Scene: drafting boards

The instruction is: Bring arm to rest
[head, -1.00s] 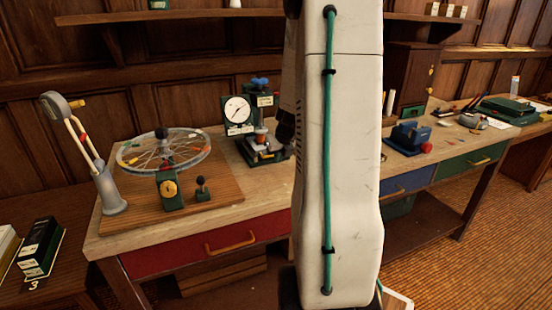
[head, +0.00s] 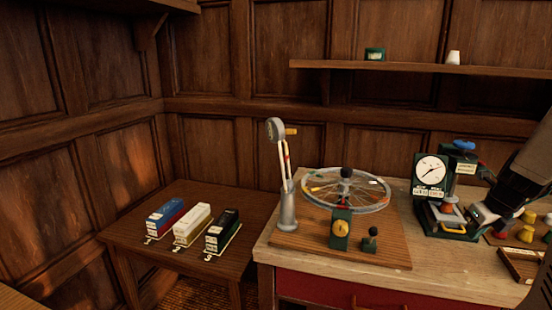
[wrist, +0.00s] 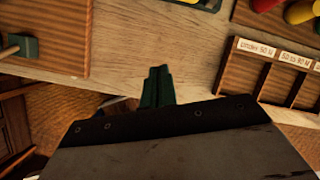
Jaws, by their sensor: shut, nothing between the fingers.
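My gripper (wrist: 157,72) shows in the wrist view as two green fingers pressed together, empty. They are above the pale bench top (wrist: 180,45), with nothing in contact with them that I can see. In the head view a dark part of my arm reaches in from the right edge, beside the dial gauge press (head: 432,180). The fingertips are hard to make out there.
A labelled wooden sorting tray (wrist: 238,68) lies right of the fingers in the wrist view. In the head view, a spoked wheel stand (head: 345,190) is on the bench. Three boxes (head: 192,222) stand on the side table (head: 130,222).

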